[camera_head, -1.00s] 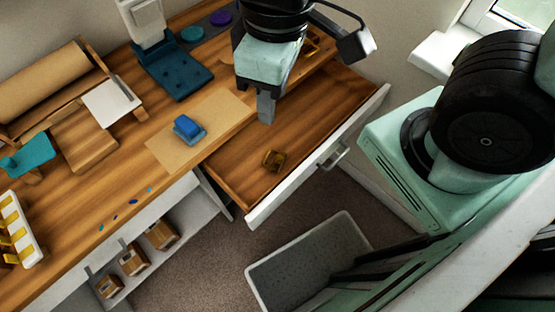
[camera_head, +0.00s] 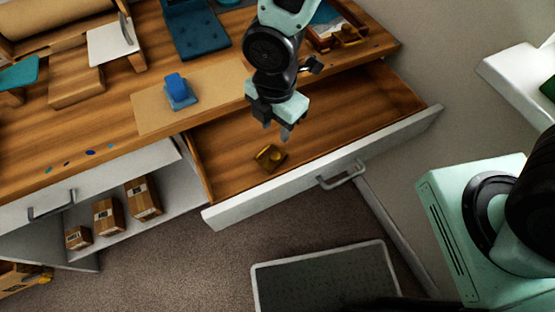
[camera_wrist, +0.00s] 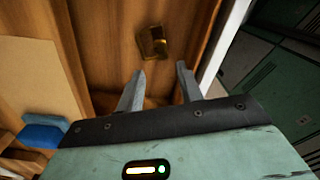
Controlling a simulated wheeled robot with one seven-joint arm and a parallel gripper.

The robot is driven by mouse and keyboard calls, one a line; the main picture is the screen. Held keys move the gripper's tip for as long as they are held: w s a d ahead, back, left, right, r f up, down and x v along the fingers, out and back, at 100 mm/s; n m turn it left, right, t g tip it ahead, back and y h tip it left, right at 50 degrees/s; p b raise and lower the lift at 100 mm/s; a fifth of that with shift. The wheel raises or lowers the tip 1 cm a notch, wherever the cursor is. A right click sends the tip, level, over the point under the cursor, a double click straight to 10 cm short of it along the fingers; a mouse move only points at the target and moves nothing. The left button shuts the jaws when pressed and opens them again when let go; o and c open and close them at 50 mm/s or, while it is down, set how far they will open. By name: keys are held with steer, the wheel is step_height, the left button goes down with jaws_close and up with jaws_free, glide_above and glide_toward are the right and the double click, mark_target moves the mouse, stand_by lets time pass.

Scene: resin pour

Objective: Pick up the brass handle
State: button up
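The brass handle (camera_head: 270,157) is a small gold-brown piece lying on the floor of the open wooden drawer (camera_head: 330,125). It also shows in the wrist view (camera_wrist: 153,42), beyond my fingertips. My gripper (camera_head: 276,132) hangs over the drawer, just behind and above the handle in the head view. Its two fingers (camera_wrist: 160,80) are apart with nothing between them, and they do not touch the handle.
A blue clamp-like item (camera_head: 180,92) sits on a tan mat (camera_head: 150,112) left of the drawer. The drawer's white front (camera_head: 300,180) has a metal pull (camera_head: 342,174). A grey bin (camera_head: 325,270) stands on the floor below. A framed tray (camera_head: 335,28) lies behind my arm.

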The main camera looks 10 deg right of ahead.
mark_target(275, 156)
step_height(275, 156, down, 8)
steer(key=shift+f, duration=0.1)
steer(key=shift+a+f, duration=0.15)
steer(key=shift+f, duration=2.45)
steer(key=shift+c, duration=0.3)
jaws_close()
